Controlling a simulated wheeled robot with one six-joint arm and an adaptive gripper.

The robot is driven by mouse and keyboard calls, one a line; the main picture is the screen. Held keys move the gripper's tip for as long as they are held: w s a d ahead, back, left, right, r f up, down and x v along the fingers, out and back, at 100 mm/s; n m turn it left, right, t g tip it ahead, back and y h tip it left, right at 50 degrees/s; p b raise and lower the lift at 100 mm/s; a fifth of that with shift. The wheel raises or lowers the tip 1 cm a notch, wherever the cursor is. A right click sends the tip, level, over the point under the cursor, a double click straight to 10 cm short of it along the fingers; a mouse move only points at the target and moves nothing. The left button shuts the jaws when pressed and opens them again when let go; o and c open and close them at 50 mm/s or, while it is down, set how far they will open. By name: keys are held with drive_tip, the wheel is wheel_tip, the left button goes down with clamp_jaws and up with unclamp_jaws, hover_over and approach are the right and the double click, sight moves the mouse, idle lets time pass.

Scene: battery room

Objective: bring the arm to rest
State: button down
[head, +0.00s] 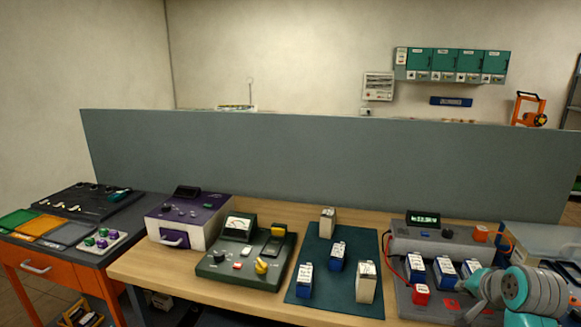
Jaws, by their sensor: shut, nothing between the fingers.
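My arm shows at the lower right of the head view as grey rounded links with teal caps. Its narrow grey end, my gripper (466,287), points left in front of the blue batteries on the grey tester tray. It is small and partly merged with the links behind it. It is shut with nothing in it.
A grey tester (392,241) with blue batteries (416,268) stands close to the arm, a red block (421,294) beside it. A dark green mat (313,257) holds blue and beige batteries. A green meter box (243,262) and purple-topped box (190,236) stand further left. A grey partition (300,165) backs the bench.

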drive_tip(key=s+a+f+n+t, duration=0.1)
drive_tip(key=s+a+f, duration=0.25)
drive_tip(key=f, duration=0.35)
drive_tip(key=s+a+f+n, duration=0.1)
drive_tip(key=s+a+f, duration=0.2)
drive_tip(key=a+f, duration=0.35)
drive_tip(key=s+a+f+n+t, duration=0.1)
drive_tip(key=s+a+f, duration=0.2)
drive_tip(key=s+f, duration=0.25)
drive_tip(key=s+a+f+n, duration=0.1)
drive_tip(key=s+a+f, duration=0.25)
drive_tip(key=s, duration=0.25)
drive_tip(key=s+a+n+t, duration=0.1)
drive_tip(key=s+a+n, duration=0.15)
drive_tip(key=s, duration=0.55)
drive_tip(key=s+a+n+t, duration=0.1)
drive_tip(key=s+a, duration=0.2)
drive_tip(key=s, duration=0.6)
drive_tip(key=s+a+r+n, duration=0.1)
drive_tip(key=s+r, duration=0.3)
drive_tip(key=s, duration=0.3)
drive_tip(key=s+a+r+n+t+y, duration=0.1)
drive_tip(key=s+a+r+n, duration=0.1)
drive_tip(key=s+r, duration=0.2)
drive_tip(key=s, duration=0.3)
drive_tip(key=shift+r+t+y, duration=0.25)
drive_tip(key=shift+t+y, duration=0.05)
drive_tip(key=shift+a, duration=0.1)
